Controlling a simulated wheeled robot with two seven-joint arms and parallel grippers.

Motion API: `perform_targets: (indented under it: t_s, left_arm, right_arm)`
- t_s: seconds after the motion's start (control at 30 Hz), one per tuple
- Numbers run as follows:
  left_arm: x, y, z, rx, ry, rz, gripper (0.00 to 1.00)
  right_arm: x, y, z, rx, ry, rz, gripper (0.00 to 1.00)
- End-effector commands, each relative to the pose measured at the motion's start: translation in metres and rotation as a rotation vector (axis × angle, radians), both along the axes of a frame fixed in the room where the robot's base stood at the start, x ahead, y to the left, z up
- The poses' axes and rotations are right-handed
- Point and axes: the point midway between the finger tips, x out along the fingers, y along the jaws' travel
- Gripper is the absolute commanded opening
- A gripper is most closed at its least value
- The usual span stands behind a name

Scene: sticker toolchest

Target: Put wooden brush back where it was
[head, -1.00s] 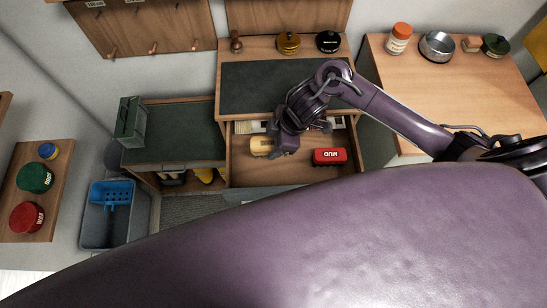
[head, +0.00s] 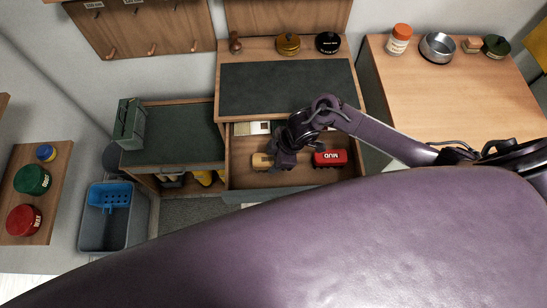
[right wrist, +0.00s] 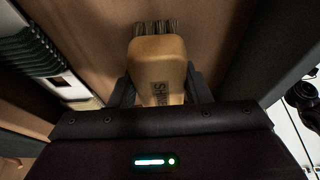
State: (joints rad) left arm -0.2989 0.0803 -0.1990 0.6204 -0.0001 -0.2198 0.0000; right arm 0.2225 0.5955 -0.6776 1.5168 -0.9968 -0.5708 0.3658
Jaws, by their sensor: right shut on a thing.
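Whether the brush touches the drawer floor I cannot tell. My left gripper is not in view.
The drawer (head: 240,178) also holds a white item (head: 258,128) at its back left. The dark desk mat (head: 285,87) above it is clear. Jars stand along the back. A grey bin (head: 100,240) with a blue basket is at the left.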

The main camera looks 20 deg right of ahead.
Motion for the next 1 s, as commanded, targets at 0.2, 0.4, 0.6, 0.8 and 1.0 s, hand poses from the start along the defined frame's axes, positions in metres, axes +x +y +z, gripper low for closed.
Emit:
perform_targets:
  t_s: [0.2, 0.4, 0.6, 0.8, 1.0]
  left_arm:
    - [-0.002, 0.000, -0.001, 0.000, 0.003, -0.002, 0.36]
    - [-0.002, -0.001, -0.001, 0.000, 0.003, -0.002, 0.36]
    - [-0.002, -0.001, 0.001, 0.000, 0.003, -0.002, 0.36]
    - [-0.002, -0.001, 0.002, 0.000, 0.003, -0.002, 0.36]
    - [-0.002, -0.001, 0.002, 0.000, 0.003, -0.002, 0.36]
  right_arm:
    - [0.000, 0.000, -0.002, 0.000, 0.000, 0.000, 0.63]
    - [0.000, 0.000, -0.002, 0.000, 0.000, 0.000, 0.65]
    - [0.000, -0.002, 0.006, 0.001, -0.002, 0.001, 0.65]
    - [-0.003, -0.015, 0.038, 0.000, -0.005, 0.001, 0.65]
    - [-0.007, -0.031, 0.078, -0.001, -0.005, 0.002, 0.65]
